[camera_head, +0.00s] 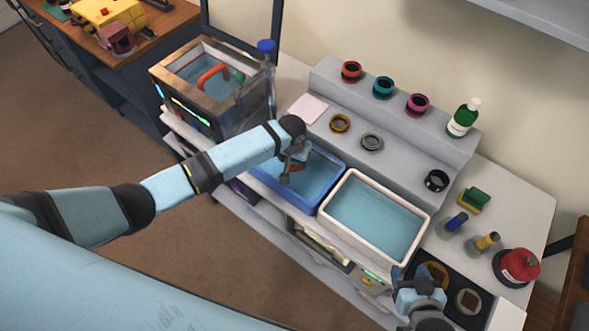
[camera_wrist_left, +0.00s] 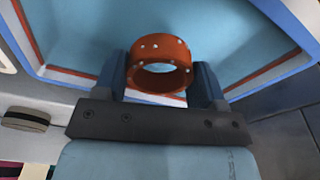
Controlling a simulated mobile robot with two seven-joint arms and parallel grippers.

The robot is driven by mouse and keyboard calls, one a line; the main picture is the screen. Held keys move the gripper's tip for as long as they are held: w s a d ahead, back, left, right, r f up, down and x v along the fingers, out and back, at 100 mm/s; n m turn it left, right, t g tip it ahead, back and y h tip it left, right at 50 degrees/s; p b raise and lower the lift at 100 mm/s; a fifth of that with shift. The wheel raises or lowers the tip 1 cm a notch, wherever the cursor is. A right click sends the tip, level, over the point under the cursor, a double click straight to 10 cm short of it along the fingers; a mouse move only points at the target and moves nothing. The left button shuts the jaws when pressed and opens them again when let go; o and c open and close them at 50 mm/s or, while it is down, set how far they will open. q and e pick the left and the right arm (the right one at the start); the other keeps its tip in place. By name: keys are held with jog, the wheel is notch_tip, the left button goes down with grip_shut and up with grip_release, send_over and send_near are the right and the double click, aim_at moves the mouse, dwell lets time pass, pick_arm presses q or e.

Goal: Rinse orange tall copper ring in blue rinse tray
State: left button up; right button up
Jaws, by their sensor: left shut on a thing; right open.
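My left gripper (camera_wrist_left: 160,85) is shut on an orange tall copper ring (camera_wrist_left: 160,58), with one finger on each side of it. The ring has small light dots on its outside, perhaps droplets or rivets. In the head view the left gripper (camera_head: 290,168) is over the blue rinse tray (camera_head: 334,192), and only a bit of orange shows below it. I cannot tell whether the ring touches the water. The blue tray's rim also shows in the left wrist view (camera_wrist_left: 285,22). My right gripper (camera_head: 408,283) is open near the front right of the bench.
A white tray (camera_head: 424,226) of water stands right of the blue one. A metal-framed tank (camera_head: 165,75) stands at left. The stepped shelf (camera_head: 405,125) behind holds several coloured rings, and a green bottle (camera_head: 463,119).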

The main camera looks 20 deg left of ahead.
pick_arm(q)
jog(key=shift+r, duration=2.9)
